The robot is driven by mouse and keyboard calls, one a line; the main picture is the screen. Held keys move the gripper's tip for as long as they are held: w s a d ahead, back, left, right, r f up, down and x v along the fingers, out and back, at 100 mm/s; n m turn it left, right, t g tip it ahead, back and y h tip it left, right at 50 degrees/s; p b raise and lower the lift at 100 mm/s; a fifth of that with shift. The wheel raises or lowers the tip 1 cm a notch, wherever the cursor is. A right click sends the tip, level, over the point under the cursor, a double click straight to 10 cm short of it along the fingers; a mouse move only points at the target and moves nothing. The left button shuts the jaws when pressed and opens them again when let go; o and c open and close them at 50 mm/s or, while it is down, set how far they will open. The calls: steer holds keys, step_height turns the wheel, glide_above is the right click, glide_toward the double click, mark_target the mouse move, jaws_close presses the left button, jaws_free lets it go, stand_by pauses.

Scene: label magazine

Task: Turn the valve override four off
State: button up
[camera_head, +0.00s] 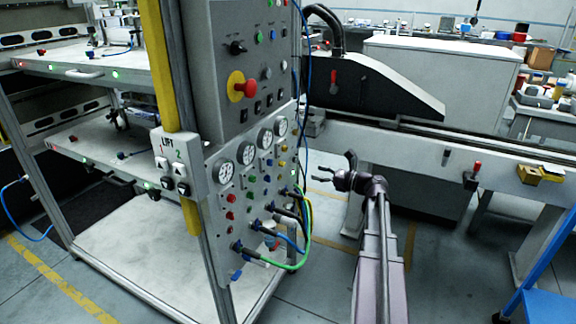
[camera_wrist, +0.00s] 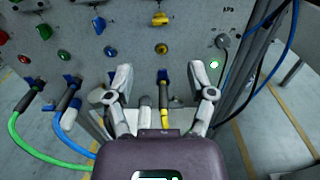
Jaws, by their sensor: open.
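The lower grey panel (camera_head: 262,185) carries gauges, rows of coloured knobs and hose fittings. In the wrist view, the fourth column has an upper yellow knob (camera_wrist: 160,18) and a lower yellow knob (camera_wrist: 161,48). Below them is a fitting with a blue lever (camera_wrist: 162,75) and a yellow hose (camera_wrist: 164,118). No label naming override four is readable, so I cannot tell which control it is. My gripper (camera_wrist: 158,70) is open and empty, its fingers on either side of the fourth column's fitting. In the head view my gripper (camera_head: 328,172) is right of the panel, apart from it.
Green (camera_wrist: 40,150) and blue (camera_wrist: 70,140) hoses hang from fittings to the left. A frame post (camera_wrist: 250,70) with a blue cable stands at the panel's right edge. An upper control box (camera_head: 240,60) has a red emergency knob. Floor is clear between panel and conveyor (camera_head: 440,150).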

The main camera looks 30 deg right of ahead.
mark_target(285, 164)
steer(key=x, duration=1.2)
jaws_close()
